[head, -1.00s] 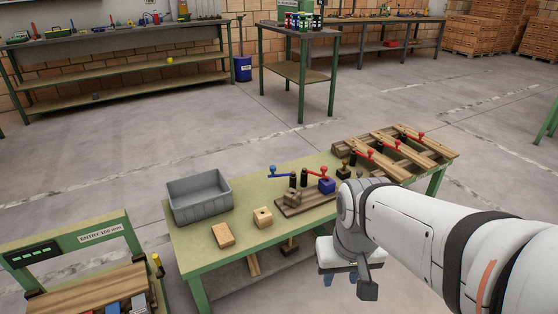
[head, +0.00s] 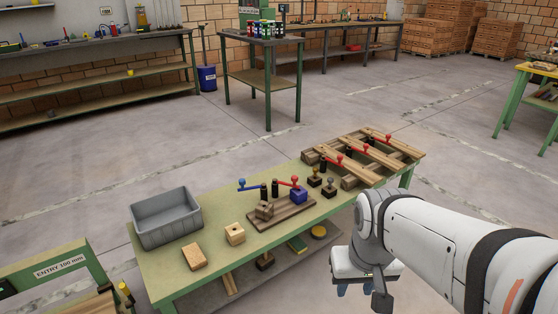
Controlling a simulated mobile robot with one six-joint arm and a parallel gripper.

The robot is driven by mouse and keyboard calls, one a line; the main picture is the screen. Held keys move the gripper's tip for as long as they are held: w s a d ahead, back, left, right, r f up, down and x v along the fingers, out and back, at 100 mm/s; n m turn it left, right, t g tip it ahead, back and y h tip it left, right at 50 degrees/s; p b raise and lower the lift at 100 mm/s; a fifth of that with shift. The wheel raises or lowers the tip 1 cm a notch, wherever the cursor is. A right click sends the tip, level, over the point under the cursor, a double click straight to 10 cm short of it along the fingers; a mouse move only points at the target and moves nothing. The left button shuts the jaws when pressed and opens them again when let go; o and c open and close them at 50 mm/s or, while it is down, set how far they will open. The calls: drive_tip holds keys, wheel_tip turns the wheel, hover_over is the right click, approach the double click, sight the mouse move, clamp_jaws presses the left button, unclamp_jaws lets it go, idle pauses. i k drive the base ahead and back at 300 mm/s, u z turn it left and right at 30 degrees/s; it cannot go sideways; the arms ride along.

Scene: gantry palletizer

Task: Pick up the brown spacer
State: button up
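A brown block (head: 264,210) sits on a dark wooden board (head: 290,217) on the green-topped table. A tan block with a hole (head: 234,233) and a plain tan block (head: 194,257) lie on the bare tabletop to its left. I cannot tell for certain which is the spacer; the one on the board is the browner. My gripper (head: 355,288) points down beyond the table's near right edge, well right of these blocks and touching none. Its two bluish fingers look apart, with nothing seen between them.
A grey bin (head: 166,218) stands at the table's left end. A blue block (head: 298,196) and blue- and red-handled clamps stand at the board. A slatted wooden frame with red clamps (head: 365,158) fills the right end.

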sight(265, 214)
drive_tip(key=z, duration=0.25)
drive_tip(key=i, duration=1.85)
drive_tip(key=u, duration=0.8)
drive_tip(key=k, duration=0.85)
drive_tip(key=u, duration=0.15)
drive_tip(key=i, duration=0.9)
drive_tip(key=z, duration=0.1)
